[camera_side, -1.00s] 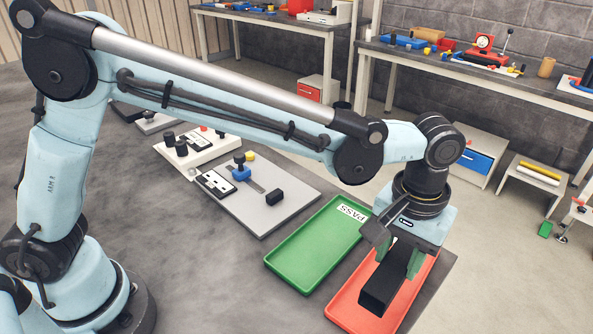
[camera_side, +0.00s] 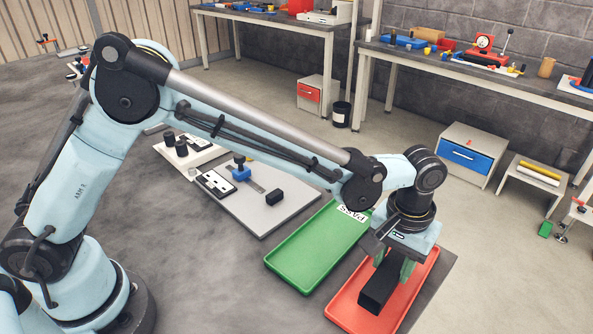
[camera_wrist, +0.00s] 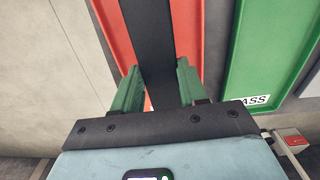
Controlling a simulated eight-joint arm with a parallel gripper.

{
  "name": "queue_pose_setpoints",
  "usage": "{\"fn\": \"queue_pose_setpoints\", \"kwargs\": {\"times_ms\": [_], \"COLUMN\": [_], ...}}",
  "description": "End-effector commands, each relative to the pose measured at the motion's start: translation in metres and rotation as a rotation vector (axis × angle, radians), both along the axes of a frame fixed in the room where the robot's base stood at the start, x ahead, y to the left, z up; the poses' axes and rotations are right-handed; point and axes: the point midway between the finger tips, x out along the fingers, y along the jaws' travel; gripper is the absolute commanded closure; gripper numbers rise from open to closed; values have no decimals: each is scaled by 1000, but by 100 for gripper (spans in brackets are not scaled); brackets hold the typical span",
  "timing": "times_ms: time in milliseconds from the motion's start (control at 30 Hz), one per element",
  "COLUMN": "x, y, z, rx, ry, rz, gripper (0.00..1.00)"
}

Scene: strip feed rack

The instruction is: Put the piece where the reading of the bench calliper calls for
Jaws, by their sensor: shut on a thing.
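My gripper (camera_side: 393,268) has green fingers and is shut on a long black bar, the piece (camera_side: 377,291). The fingers (camera_wrist: 158,88) grip both sides of the bar (camera_wrist: 150,40) in the wrist view. The bar is over the red tray (camera_side: 346,309), within its outline; I cannot tell whether it touches the floor of the tray. The green tray (camera_side: 303,262), labelled PASS, lies beside it to the left. The bench calliper, a grey plate (camera_side: 262,215) with a blue slider (camera_side: 241,172) and a small display (camera_side: 215,184), lies farther left. Its reading is too small to make out.
A black block (camera_side: 275,197) sits on the grey plate. A white unit with black knobs (camera_side: 175,146) stands behind it. The red tray lies near the table's right edge. Back benches with tools (camera_side: 480,60) stand away from the table.

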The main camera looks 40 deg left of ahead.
Motion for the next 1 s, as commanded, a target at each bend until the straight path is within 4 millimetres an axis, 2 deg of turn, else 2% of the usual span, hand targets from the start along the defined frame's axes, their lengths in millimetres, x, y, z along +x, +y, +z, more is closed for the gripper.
{"fn": "queue_pose_setpoints", "kwargs": {"times_ms": [67, 100, 267, 533, 667, 767, 1000], "x": [0, 0, 0, 0, 0, 0, 0], "y": [0, 0, 0, 0, 0, 0, 0], "z": [-2, -3, -2, -1, 7, 21, 70], "rx": [0, 0, 0, 0, 0, 0, 0], "ry": [0, 0, 0, 0, 0, 0, 0], "rz": [0, 0, 0, 0, 0, 0, 0], "gripper": [100, 55, 32, 32, 32, 32, 32]}}
